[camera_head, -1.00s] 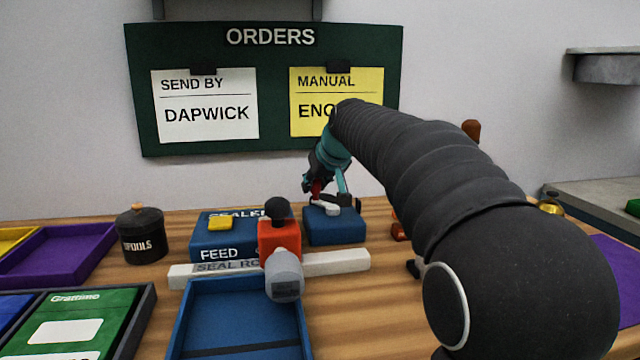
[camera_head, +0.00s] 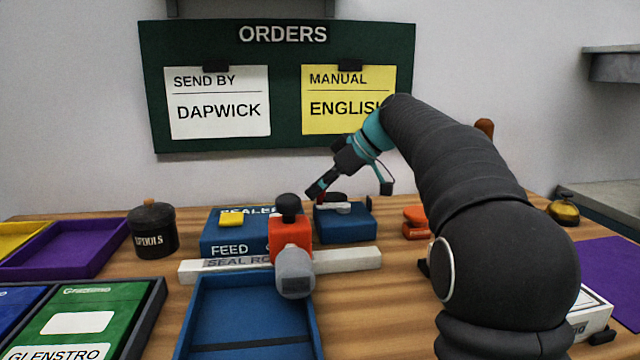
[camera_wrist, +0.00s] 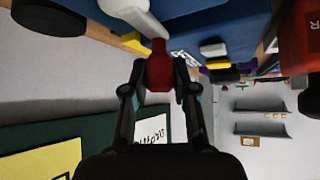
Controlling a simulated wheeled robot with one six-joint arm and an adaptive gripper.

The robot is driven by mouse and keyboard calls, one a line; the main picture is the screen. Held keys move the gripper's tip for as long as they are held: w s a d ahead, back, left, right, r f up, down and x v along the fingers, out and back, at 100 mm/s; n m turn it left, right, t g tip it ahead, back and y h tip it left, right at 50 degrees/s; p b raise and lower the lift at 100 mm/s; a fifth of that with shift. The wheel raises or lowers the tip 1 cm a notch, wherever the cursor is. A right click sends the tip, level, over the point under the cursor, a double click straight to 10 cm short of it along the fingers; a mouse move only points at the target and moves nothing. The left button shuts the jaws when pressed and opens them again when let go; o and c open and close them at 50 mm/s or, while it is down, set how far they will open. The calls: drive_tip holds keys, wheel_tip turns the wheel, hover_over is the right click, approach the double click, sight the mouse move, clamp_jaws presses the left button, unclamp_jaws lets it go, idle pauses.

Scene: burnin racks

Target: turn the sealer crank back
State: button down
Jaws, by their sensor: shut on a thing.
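The crank is a white arm (camera_head: 334,208) with a dark hub on top of the right blue sealer box (camera_head: 346,228). In the wrist view, the white crank arm (camera_wrist: 135,12) meets a dark red handle (camera_wrist: 159,72). My gripper (camera_wrist: 159,80) is shut on that handle, with one finger on each side. In the head view, my gripper (camera_head: 317,190) reaches from the right to the left side of the crank, and the handle is hidden there. The left blue sealer box (camera_head: 222,238) carries a yellow piece on top.
A blue tray (camera_head: 190,322) lies in front. A black spools pot (camera_head: 152,230) is at left, orange pieces (camera_head: 415,222) at right.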

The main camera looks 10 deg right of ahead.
drive_tip(key=shift+s+n+g, duration=0.2)
drive_tip(key=shift+n+g, duration=0.1)
drive_tip(key=shift+n, duration=0.2)
drive_tip(key=shift+s, duration=0.1)
drive_tip(key=c, duration=0.9)
unclamp_jaws()
drive_tip(key=v, duration=1.2)
drive_tip(key=shift+d, duration=0.2)
drive_tip(key=shift+f, duration=0.15)
